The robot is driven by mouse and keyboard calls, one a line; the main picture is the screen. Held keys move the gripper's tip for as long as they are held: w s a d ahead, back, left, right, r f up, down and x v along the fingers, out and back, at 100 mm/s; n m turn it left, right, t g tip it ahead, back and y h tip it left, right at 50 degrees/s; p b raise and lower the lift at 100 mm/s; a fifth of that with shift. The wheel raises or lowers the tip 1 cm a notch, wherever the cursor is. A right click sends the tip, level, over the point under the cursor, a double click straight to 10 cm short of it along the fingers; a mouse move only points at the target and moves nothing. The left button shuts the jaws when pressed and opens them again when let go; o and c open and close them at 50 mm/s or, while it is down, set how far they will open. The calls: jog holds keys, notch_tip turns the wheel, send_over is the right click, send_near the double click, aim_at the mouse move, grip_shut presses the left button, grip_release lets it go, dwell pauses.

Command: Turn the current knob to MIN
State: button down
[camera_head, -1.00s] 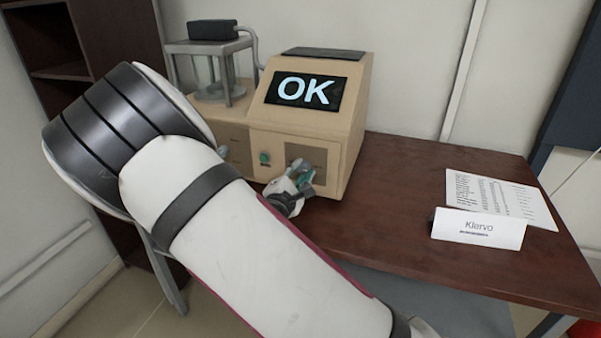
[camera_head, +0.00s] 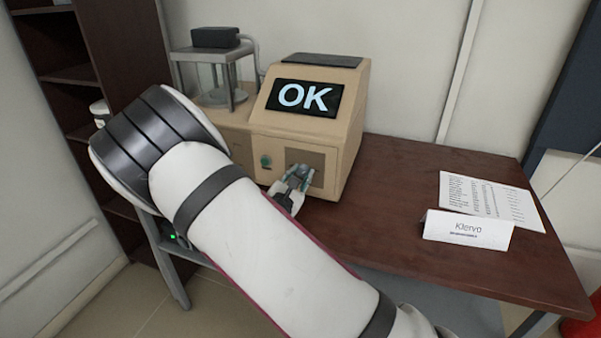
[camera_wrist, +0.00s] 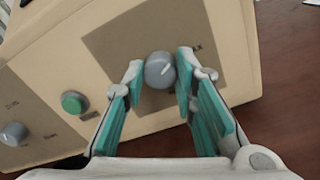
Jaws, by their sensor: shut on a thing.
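A tan device (camera_head: 345,160) with a black screen (camera_head: 305,97) reading "OK" stands on the table. In the wrist view, a round grey knob (camera_wrist: 159,74) sits on the brown panel (camera_wrist: 119,40) of its front. My gripper (camera_wrist: 160,62) has one teal-padded finger on each side of this knob and is shut on it. It also shows in the head view (camera_head: 300,174), in front of the panel. Most lettering around the knob is hidden or too blurred to read, so its pointing direction is unclear.
A green button (camera_wrist: 74,102) and a second grey knob (camera_wrist: 13,134) lie left of the panel. A glass-sided apparatus (camera_head: 212,75) stands beside the device. A name card (camera_head: 467,230) and printed sheet (camera_head: 492,200) lie on the table (camera_head: 400,170) at right.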

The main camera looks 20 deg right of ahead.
jog(key=n+p, duration=0.1)
jog(key=n, duration=0.2)
jog(key=shift+s+n+p, duration=0.1)
jog(key=shift+n+p, duration=0.2)
jog(key=n+p, duration=0.1)
jog(key=n, duration=0.2)
jog(key=shift+n, duration=0.4)
jog(key=n+p, duration=0.1)
jog(key=n, duration=0.2)
jog(key=shift+n, duration=0.3)
jog(key=n, duration=0.3)
jog(key=shift+n+p, duration=0.3)
jog(key=shift+p, duration=0.05)
jog(key=n, duration=0.3)
jog(key=shift+n, duration=0.3)
jog(key=n, duration=0.3)
jog(key=shift+n, duration=0.4)
jog(key=n, duration=0.4)
jog(key=shift+n, duration=1.8)
